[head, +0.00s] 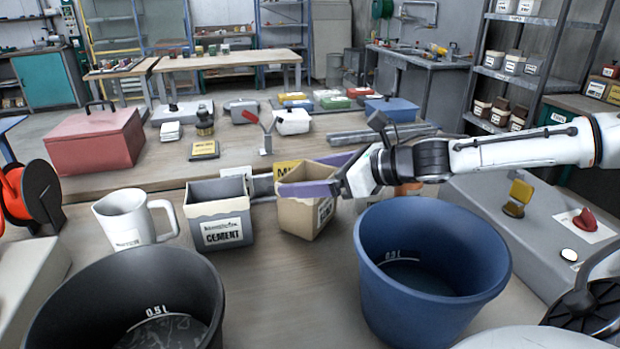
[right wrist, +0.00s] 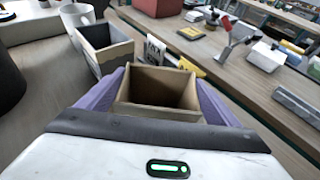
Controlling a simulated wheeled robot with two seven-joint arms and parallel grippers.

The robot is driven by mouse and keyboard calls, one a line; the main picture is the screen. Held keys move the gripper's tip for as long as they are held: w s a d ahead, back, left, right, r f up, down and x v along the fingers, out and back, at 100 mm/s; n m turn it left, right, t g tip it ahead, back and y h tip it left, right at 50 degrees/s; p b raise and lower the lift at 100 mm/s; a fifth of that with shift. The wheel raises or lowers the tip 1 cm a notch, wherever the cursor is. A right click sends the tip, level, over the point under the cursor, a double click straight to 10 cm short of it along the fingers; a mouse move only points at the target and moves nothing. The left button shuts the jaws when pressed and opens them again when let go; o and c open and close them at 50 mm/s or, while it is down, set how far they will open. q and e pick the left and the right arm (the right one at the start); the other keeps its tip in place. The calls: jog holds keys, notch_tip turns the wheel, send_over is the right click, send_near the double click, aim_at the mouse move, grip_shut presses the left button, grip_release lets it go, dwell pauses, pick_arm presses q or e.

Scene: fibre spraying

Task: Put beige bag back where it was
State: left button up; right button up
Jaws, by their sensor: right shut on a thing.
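The beige bag (head: 306,213) is an open-topped, box-like bag with a label on its front. It stands upright on the table, just right of the grey cement bag (head: 219,212). My right gripper (head: 310,184) reaches in from the right, its purple fingers on either side of the beige bag near its top. In the right wrist view the bag (right wrist: 160,88) sits between both fingers and its inside looks empty. My right gripper is shut on it. Whether the bag's base touches the table is hard to tell. My left gripper is not in view.
A blue bucket (head: 432,260) stands in front right and a dark bucket (head: 125,300) in front left. A white jug (head: 130,220) is left of the cement bag. A yellow-labelled thing (head: 287,168) is close behind the beige bag. Bare table lies between the buckets.

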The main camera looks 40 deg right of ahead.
jog(key=shift+f, duration=0.15)
jog(key=o, duration=1.8)
jog(key=shift+r, duration=0.2)
jog(key=shift+s+d, duration=0.1)
jog(key=shift+s, duration=0.05)
jog(key=shift+b+v, duration=1.15)
jog(key=shift+v, duration=4.7)
